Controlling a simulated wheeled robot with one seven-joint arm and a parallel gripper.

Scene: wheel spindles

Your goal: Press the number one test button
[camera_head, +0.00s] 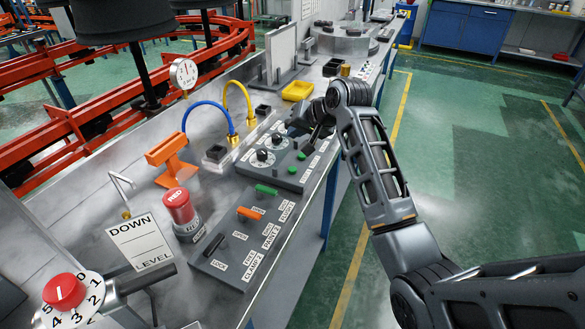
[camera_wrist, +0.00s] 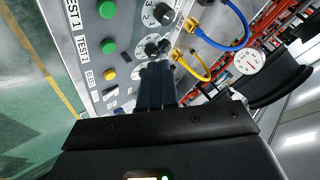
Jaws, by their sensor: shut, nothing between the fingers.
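The grey test panel (camera_head: 252,172) stands on the bench in the head view, with two green buttons on it. The nearer green button (camera_head: 292,170) matches the one beside the "TEST 1" label in the wrist view (camera_wrist: 107,9). The second green button (camera_head: 301,156) is beside the "TEST 2" label in the wrist view (camera_wrist: 108,46). My gripper (camera_head: 314,134) is over the far end of this panel, apart from both green buttons. Its fingers are together and empty in the wrist view (camera_wrist: 155,68), below and right of the buttons. Any contact with the panel is unclear.
Black dials (camera_head: 262,156) sit left of the green buttons. A yellow button (camera_wrist: 110,73) is close to my fingers. Blue (camera_head: 207,104) and yellow (camera_head: 238,86) hoses arch behind the panel. A nearer panel has a green (camera_head: 267,189) and an orange handle (camera_head: 250,213).

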